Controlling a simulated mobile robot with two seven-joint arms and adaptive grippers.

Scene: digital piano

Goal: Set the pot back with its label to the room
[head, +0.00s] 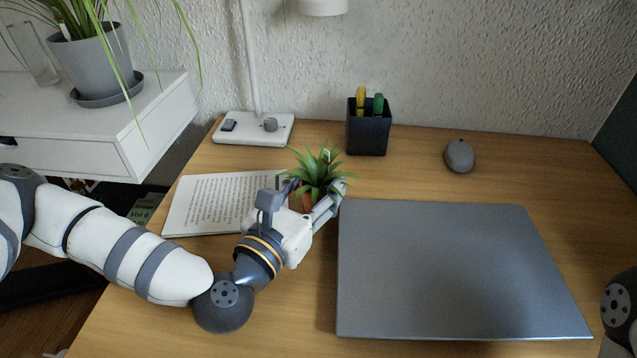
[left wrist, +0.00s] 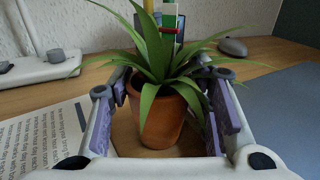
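A small terracotta pot (head: 307,201) with a spiky green plant (head: 319,172) stands on the desk left of the laptop. In the left wrist view the pot (left wrist: 161,118) sits upright between the fingers of my left gripper (left wrist: 165,105). The fingers are spread around it, with a gap visible on both sides. In the head view my left gripper (head: 315,203) reaches it from the front left, hiding part of the pot. No label shows on the pot's visible side. A small pale piece shows among the leaves. My right gripper is out of view.
A closed grey laptop (head: 450,270) lies to the right, printed pages (head: 215,205) to the left. Behind stand a black pen holder (head: 368,135), a white lamp base (head: 252,128) and a grey mouse-like object (head: 459,156). A grey planter (head: 97,62) stands on the white shelf.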

